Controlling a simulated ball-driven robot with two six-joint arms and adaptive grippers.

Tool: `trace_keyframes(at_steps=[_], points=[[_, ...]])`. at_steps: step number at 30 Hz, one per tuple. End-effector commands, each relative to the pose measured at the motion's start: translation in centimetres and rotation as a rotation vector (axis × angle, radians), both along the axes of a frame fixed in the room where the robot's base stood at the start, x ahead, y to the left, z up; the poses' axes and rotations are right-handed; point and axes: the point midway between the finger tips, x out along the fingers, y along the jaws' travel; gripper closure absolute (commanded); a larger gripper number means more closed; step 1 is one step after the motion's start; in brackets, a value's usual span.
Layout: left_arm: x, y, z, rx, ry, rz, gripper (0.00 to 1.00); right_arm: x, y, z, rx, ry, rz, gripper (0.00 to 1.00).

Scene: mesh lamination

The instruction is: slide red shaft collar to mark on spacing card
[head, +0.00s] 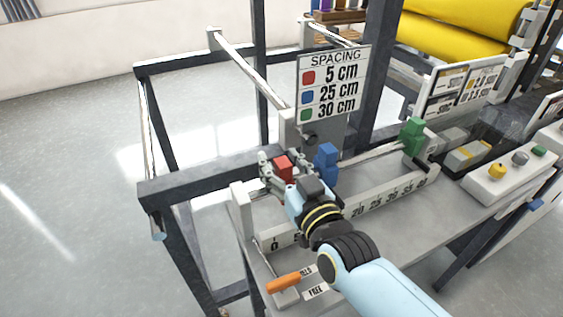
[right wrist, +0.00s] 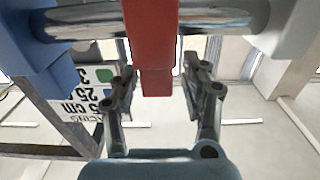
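The red shaft collar (head: 283,168) sits on the metal shaft near its left end; its block also shows in the right wrist view (right wrist: 152,45). My right gripper (head: 277,174) is at the red collar. In the right wrist view my right gripper (right wrist: 162,78) is open, one finger on each side of the collar's lower tab, with visible gaps. The spacing card (head: 333,85) shows red 5 cm, blue 25 cm, green 30 cm. My left gripper is not in view.
The blue collar (head: 326,162) is close right of the red one on the shaft. The green collar (head: 412,137) is near the shaft's right end. A white end bracket (right wrist: 288,40) is beside the red collar. An orange-handled lever (head: 284,283) lies at the front.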

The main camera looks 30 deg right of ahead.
Motion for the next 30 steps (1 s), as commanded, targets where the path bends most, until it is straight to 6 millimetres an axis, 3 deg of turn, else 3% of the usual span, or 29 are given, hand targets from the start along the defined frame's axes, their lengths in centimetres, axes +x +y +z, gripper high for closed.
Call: trace_keyframes(at_steps=[8,21,30], points=[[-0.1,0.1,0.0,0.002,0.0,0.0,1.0,-0.6,0.1,0.0,0.0,0.001,0.0,0.54],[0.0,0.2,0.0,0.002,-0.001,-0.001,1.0,-7.1,0.5,0.0,0.0,0.001,-0.001,0.54],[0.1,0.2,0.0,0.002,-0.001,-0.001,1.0,-7.5,0.6,0.0,0.0,0.0,0.0,0.54]])
